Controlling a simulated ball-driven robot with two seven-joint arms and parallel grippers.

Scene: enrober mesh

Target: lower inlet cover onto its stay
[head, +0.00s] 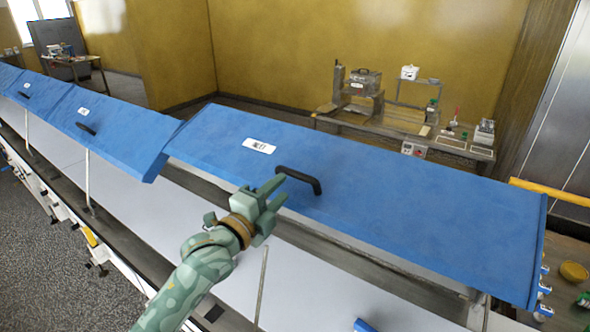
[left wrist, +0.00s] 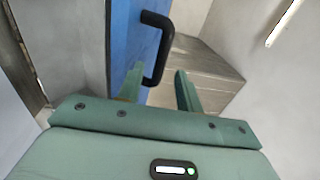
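The blue inlet cover (head: 400,195) is raised and tilted, with a white label reading INLET. Its black bar handle (head: 300,180) is near the front edge and also shows in the left wrist view (left wrist: 163,45). My left gripper (head: 272,192) is just in front of the handle. In the left wrist view its fingers (left wrist: 158,84) are apart, with the handle's near end at or between the tips, not clamped. A thin grey stay rod (head: 262,285) stands below the cover's front edge, its top apart from the cover. My right gripper is not in view.
Two more blue covers (head: 115,130) at the left are propped on thin rods. A bench (head: 400,127) with equipment stands behind. A yellow bar (head: 550,192) and small bottles (head: 544,290) are at the right end. A small blue object (head: 363,325) shows at the bottom edge.

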